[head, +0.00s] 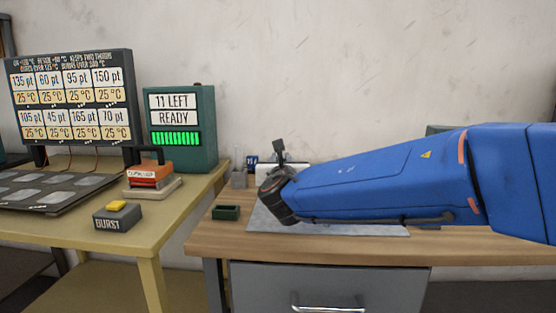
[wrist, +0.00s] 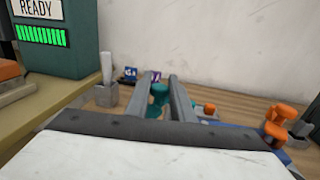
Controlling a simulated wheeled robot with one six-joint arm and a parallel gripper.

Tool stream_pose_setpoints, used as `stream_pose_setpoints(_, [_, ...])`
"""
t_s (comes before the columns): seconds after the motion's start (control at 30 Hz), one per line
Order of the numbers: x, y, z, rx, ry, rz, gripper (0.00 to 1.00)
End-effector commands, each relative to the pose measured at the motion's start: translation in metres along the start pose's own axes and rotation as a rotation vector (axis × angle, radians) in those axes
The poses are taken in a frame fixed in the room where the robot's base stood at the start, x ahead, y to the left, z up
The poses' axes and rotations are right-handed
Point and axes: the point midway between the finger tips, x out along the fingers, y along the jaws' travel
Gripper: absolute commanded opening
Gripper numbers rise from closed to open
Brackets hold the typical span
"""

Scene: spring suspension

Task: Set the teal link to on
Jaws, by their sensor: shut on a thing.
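A teal piece, which I take as the teal link (wrist: 159,94), shows in the wrist view between the two grey fingers of my gripper (wrist: 163,78). My gripper is shut on it. Its lower part is partly hidden by the fingers and the gripper body, so I cannot tell its on or off position. In the head view my blue arm reaches left over the wooden bench, and the link and fingers cannot be made out there.
Orange pieces (wrist: 279,117) stand right of my gripper. A grey cup (wrist: 106,96) and small tags (wrist: 131,73) are left of it.

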Motion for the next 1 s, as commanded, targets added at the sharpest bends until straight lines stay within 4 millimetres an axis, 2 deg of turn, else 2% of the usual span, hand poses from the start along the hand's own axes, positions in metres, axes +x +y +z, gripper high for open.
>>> stream_pose_setpoints(0.3, [-0.0012,-0.0028,0.0032,0.001,-0.004,0.129,0.00])
stream_pose_setpoints(0.73, [-0.0018,-0.0027,0.0021,0.001,-0.001,0.148,0.00])
stream_pose_setpoints(0.77, [-0.0018,-0.0027,0.0021,0.001,-0.001,0.148,0.26])
stream_pose_setpoints(0.8, [-0.0018,-0.0027,0.0019,0.001,-0.001,0.148,0.35])
stream_pose_setpoints(0.83, [-0.0018,-0.0026,0.0018,0.000,0.000,0.148,0.39])
stream_pose_setpoints(1.0, [-0.0017,-0.0021,0.0010,0.000,0.001,0.149,0.39])
